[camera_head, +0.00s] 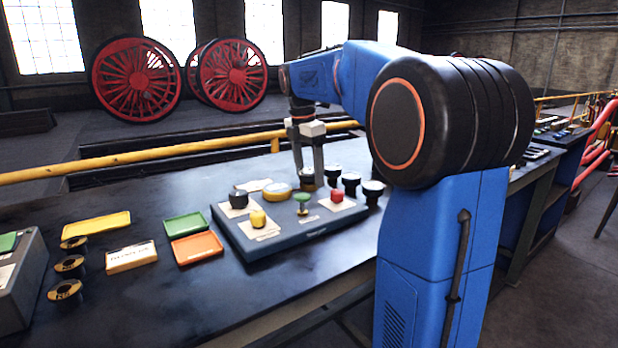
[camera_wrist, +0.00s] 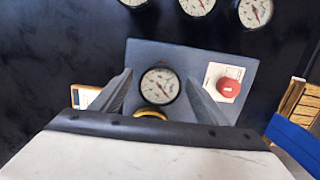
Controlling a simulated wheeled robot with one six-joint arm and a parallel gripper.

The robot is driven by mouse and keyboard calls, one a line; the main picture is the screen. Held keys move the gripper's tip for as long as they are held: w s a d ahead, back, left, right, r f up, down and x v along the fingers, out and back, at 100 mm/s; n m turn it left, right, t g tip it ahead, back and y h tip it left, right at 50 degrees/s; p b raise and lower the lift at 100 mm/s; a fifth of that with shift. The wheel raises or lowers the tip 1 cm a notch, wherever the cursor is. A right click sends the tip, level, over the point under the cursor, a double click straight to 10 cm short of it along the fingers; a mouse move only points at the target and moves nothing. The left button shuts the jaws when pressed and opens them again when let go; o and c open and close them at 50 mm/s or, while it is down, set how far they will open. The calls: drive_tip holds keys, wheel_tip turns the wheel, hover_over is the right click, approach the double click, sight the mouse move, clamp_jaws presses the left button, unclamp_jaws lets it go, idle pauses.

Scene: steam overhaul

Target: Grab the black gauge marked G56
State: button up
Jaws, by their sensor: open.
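My gripper (camera_head: 308,171) points down over the bench, with its two fingers apart. In the wrist view, a black-rimmed gauge (camera_wrist: 160,86) with a white dial shows between the open fingers. It also shows just below the fingertips in the head view (camera_head: 307,184); I cannot tell whether they touch it. Three more dark-rimmed gauges are at the top of the wrist view: left (camera_wrist: 133,3), middle (camera_wrist: 197,6) and right (camera_wrist: 255,12). The marking G56 is not legible on any gauge. A yellow round piece (camera_wrist: 150,114) lies partly hidden near the centred gauge.
A grey-blue panel (camera_head: 290,240) carries black (camera_head: 238,199), yellow (camera_head: 258,218), green (camera_head: 302,199) and red (camera_head: 337,195) knobs. Yellow (camera_head: 96,226), green (camera_head: 187,225) and orange (camera_head: 197,248) trays lie left. Several black rings stand farther left.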

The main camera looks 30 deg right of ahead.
drive_tip(key=c, duration=1.3)
drive_tip(key=shift+o, duration=0.2)
drive_tip(key=shift+r, duration=0.1)
